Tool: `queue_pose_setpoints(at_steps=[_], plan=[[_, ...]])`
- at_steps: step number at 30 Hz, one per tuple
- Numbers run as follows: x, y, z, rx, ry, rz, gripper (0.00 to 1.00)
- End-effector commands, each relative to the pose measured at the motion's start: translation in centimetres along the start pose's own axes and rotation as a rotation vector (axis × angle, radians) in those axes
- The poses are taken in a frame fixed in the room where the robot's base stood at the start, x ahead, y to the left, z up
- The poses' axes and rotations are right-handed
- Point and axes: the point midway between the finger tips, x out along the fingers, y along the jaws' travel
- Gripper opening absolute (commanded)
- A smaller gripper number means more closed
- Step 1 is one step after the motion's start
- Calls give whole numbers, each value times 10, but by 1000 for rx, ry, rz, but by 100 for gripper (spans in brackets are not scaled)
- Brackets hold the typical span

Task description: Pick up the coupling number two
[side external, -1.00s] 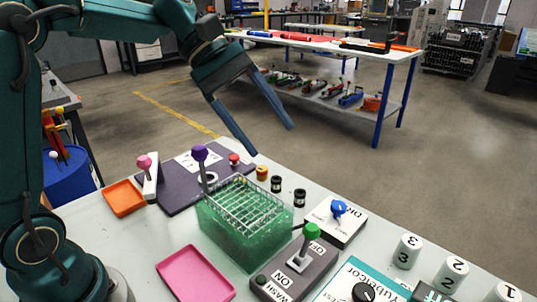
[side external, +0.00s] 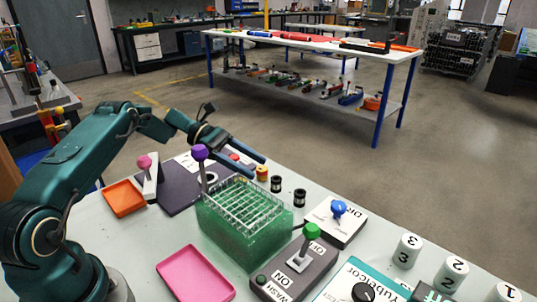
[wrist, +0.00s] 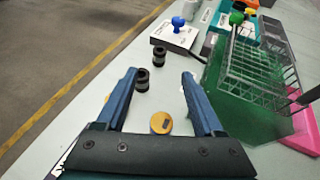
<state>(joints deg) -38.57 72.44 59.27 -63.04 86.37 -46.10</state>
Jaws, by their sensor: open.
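Two small black couplings stand upright on the grey table beside the green rack. One coupling (side external: 276,184) is nearer my gripper, and the other coupling (side external: 300,198) is a little further right. No number is readable on either. My gripper (side external: 258,168) is open and empty, above the table at the back of the rack. In the wrist view, the nearer coupling (wrist: 142,82) shows by the left fingertip of my gripper (wrist: 160,74). The other coupling (wrist: 159,56) is beyond the fingertips. A yellow round piece (wrist: 161,123) lies below, between the fingers.
The green rack (side external: 240,235) with a wire top is close beside the couplings. A purple-knobbed lever (side external: 200,153) rises near my gripper. A white box with a blue knob (side external: 338,209) stands to the right. White cylinders marked 1, 2 and 3 (side external: 407,251) stand further right.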

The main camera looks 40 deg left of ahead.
Motion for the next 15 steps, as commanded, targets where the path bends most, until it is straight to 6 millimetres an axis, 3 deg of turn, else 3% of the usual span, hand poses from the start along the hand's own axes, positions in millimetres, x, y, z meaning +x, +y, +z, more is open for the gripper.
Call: queue_pose_setpoints(at_steps=[6, 15], plan=[[40, -2, 1, 0, 1, -7, 69], [65, -1, 1, 2, 3, -4, 69]])
